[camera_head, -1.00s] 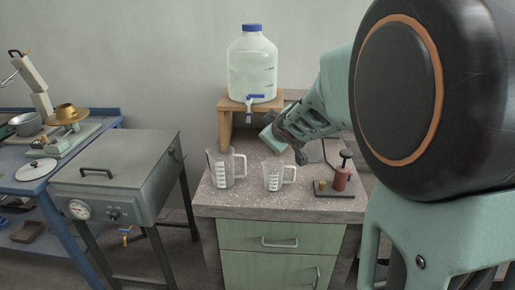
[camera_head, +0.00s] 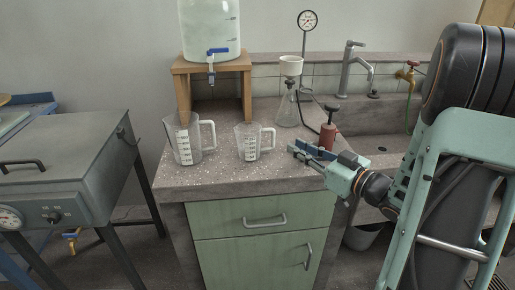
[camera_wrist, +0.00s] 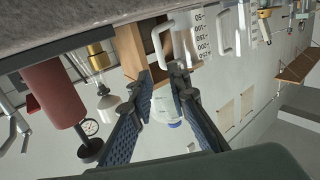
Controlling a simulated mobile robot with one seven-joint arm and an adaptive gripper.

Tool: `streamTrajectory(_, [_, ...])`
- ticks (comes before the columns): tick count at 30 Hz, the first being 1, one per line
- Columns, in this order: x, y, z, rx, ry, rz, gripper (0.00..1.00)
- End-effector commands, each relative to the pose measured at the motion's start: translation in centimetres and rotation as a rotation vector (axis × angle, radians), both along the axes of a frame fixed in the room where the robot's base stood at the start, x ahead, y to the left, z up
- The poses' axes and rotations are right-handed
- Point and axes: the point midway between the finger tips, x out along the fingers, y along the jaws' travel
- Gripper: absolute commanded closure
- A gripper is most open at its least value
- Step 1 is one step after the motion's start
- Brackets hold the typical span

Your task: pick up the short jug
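The short jug (camera_head: 249,143) is clear, with white markings and a handle on its right. It stands upright on the speckled bench top, to the right of the taller clear jug (camera_head: 184,141). My gripper (camera_head: 298,152) is to the right of the short jug, apart from it. In the wrist view, which is upside down, my gripper (camera_wrist: 163,82) has its two blue fingers spread with nothing held between them. The short jug (camera_wrist: 190,38) shows beyond the fingertips at the top, with the taller jug (camera_wrist: 245,25) further right.
A red hand pump (camera_head: 327,131) stands close behind my gripper. A glass flask (camera_head: 286,108) with a white funnel is behind the short jug. A water container (camera_head: 209,30) sits on a wooden stand (camera_head: 247,88). A sink (camera_head: 385,120) lies to the right.

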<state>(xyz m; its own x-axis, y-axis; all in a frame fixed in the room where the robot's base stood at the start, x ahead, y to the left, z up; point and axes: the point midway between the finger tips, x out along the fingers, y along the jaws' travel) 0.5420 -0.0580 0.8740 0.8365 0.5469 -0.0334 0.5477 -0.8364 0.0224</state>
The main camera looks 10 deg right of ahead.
Motion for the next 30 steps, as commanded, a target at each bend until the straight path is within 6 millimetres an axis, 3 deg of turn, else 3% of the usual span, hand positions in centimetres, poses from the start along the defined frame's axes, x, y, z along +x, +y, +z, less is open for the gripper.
streamTrajectory(5, [-0.3,0.2,0.0,0.039,-0.016,0.013,0.84])
streamTrajectory(12, [2.9,2.3,0.0,0.038,-0.017,0.014,0.84])
streamTrajectory(20, [4.3,3.2,-0.2,0.037,-0.016,0.012,0.84])
streamTrajectory(30, [7.9,5.8,-0.7,0.037,-0.016,0.012,0.84])
